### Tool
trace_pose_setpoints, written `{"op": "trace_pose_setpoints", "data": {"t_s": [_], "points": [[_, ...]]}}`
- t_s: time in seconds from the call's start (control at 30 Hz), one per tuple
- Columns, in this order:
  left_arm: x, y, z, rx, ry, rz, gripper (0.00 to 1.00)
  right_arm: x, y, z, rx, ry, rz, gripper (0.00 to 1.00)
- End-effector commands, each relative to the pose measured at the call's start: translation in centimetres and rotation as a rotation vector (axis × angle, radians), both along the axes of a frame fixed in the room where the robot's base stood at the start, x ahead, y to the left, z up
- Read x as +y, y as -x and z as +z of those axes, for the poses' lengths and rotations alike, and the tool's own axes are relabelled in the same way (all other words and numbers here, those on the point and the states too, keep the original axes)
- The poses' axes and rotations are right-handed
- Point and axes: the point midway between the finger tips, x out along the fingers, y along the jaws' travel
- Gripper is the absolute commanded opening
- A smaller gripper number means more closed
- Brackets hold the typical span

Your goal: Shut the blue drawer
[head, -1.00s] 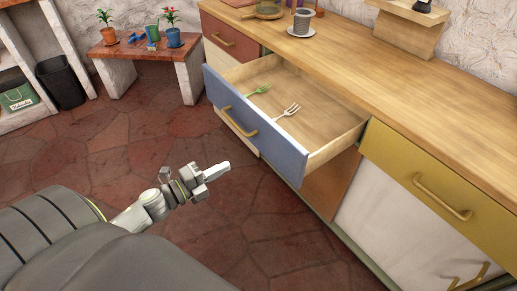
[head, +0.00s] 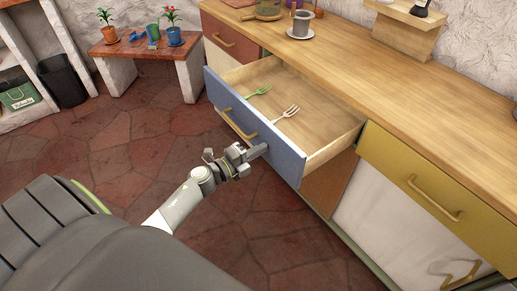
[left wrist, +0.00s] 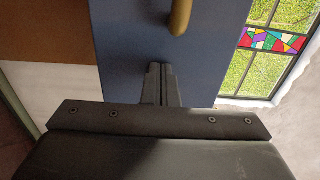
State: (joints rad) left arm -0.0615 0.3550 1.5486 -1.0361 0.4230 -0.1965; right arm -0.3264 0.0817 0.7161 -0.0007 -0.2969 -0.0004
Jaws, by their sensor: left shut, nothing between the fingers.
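The blue drawer (head: 280,148) is pulled out from the wooden counter in the head view. A green fork (head: 258,91) and a white fork (head: 286,114) lie inside it. Its brass handle (head: 237,124) is on the blue front and also shows at the top of the left wrist view (left wrist: 180,16). My left gripper (head: 258,151) is shut and empty. The left wrist view shows the closed fingers (left wrist: 160,84) against the blue panel (left wrist: 125,50). My right gripper is not in view.
A yellow drawer (head: 425,185) is shut to the right, and a red drawer (head: 232,42) is shut to the left. The counter top (head: 400,90) holds a cup on a saucer (head: 301,31). A low bench (head: 150,45) with potted plants stands behind. The tiled floor is clear.

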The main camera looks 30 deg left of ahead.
Motion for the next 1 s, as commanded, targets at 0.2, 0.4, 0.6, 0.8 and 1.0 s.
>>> {"op": "trace_pose_setpoints", "data": {"t_s": [0.2,0.4,0.6,0.8,1.0], "points": [[0.0,0.0,0.0,0.0,0.0,0.0,0.0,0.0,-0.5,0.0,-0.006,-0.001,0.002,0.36],[-0.2,-0.6,0.1,-0.001,0.002,0.0,0.0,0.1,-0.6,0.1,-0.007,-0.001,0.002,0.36],[-1.3,-3.1,0.2,-0.003,0.004,0.0,0.0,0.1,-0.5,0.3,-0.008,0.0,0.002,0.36],[-3.2,-7.6,0.1,-0.003,0.005,-0.001,0.0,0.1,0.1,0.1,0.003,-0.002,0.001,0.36],[-5.4,-12.7,-0.1,-0.003,0.003,-0.001,0.0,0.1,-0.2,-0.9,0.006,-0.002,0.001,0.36]]}}
